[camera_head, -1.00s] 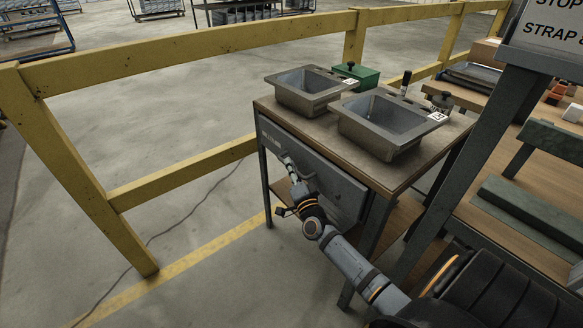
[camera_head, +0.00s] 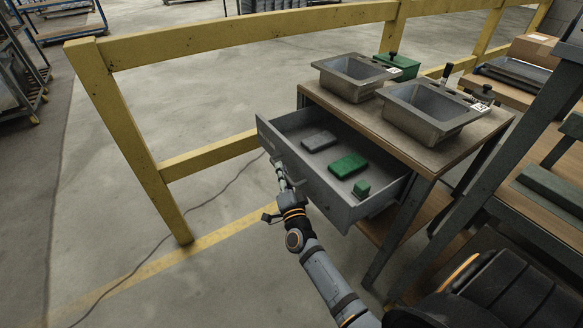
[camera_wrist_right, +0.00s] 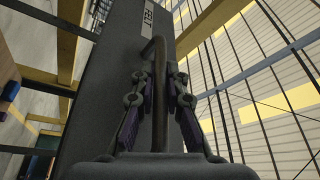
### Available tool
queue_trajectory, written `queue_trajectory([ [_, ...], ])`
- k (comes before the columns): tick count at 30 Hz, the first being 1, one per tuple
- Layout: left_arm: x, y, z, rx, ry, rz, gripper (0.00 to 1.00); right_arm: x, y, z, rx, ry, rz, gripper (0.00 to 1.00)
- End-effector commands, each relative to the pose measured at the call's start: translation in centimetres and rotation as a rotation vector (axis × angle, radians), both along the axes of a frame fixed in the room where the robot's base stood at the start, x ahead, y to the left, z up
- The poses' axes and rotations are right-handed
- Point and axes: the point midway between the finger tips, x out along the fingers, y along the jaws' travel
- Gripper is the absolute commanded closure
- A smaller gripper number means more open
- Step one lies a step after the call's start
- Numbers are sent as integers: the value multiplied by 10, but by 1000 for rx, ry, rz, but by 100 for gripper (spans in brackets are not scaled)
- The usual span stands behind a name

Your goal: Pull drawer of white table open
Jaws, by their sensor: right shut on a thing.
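The table (camera_head: 430,153) has a brown top and grey frame. Its grey drawer (camera_head: 335,200) stands open toward my right arm, showing a grey item (camera_head: 319,141), a green box (camera_head: 348,166) and a small green item (camera_head: 361,189) inside. My right gripper (camera_head: 281,172) is at the drawer's front. In the right wrist view its fingers (camera_wrist_right: 160,100) are on both sides of the drawer's bar handle (camera_wrist_right: 155,60), shut on it. The drawer front (camera_wrist_right: 112,65) with a label fills the middle of that view. My left gripper is not in view.
Two metal sinks (camera_head: 352,78) (camera_head: 432,112) stand on the tabletop, with a green box (camera_head: 399,66) behind. A yellow railing (camera_head: 240,32) runs behind and left. A wooden bench (camera_head: 545,205) is at right.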

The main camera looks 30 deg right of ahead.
Motion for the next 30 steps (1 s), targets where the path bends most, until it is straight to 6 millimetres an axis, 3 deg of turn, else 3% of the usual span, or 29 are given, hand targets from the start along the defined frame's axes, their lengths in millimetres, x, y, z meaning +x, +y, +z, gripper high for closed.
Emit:
queue_trajectory([
  [6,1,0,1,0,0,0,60,-1,11,-2,0,3,0,100],
  [20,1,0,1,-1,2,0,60,-1,13,-2,-1,3,0,100],
  [21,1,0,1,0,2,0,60,-1,13,-2,0,3,0,83],
  [25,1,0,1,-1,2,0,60,-1,13,-1,-1,2,1,66],
  [30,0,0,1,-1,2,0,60,-1,13,-1,-1,2,0,64],
])
